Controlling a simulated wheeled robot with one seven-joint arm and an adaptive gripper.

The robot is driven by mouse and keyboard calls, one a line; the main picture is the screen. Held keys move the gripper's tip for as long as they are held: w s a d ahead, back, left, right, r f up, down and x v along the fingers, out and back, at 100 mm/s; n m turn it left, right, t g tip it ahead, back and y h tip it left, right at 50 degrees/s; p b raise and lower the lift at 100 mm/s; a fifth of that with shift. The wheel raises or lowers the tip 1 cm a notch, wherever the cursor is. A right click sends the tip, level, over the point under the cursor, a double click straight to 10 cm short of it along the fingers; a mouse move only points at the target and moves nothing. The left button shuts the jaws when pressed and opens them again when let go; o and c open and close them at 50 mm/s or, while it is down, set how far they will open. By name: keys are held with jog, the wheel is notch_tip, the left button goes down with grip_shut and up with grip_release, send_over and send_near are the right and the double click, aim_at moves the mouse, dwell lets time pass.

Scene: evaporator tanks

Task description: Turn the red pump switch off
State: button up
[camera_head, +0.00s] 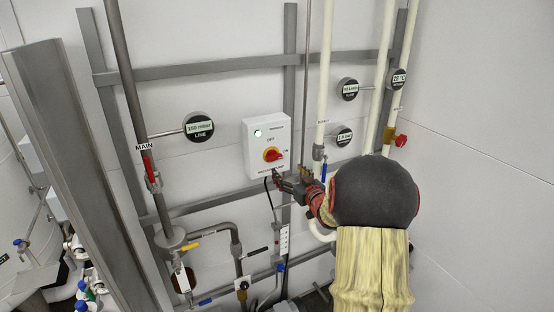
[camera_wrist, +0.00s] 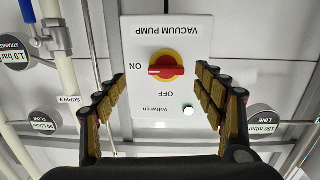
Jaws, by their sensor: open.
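The red pump switch (camera_head: 272,155) is a red rotary knob on a yellow disc, on the front of a white box (camera_head: 255,162) fixed to the wall frame. In the wrist view, seen upside down, the red switch (camera_wrist: 166,68) has its white mark toward the "ON" label, with "OFF" to one side. A pale green lamp (camera_wrist: 188,110) on the box looks lit. My gripper (camera_head: 279,179) is at the box's lower edge, just below the switch. In the wrist view my gripper (camera_wrist: 162,76) is open, its padded fingers on either side of the switch, with no visible contact.
A red-handled valve (camera_head: 401,141) and pale vertical pipes (camera_head: 384,70) stand right of the box. A grey pipe marked MAIN (camera_head: 125,60) and a 150 mbar gauge (camera_head: 199,126) are to its left. Valves and pipes fill the area below. The wall front around the box is otherwise fairly clear.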

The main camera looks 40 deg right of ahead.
aim_at(275, 158)
jog(key=shift+t, duration=0.4)
jog(key=x, duration=0.2)
jog(key=r+x, duration=0.1)
jog(key=x, duration=0.2)
jog(key=a+p+x, duration=0.1)
jog(key=x, duration=0.2)
jog(key=shift+w+r, duration=0.15)
jog(key=shift+c, duration=0.6)
jog(key=c, duration=1)
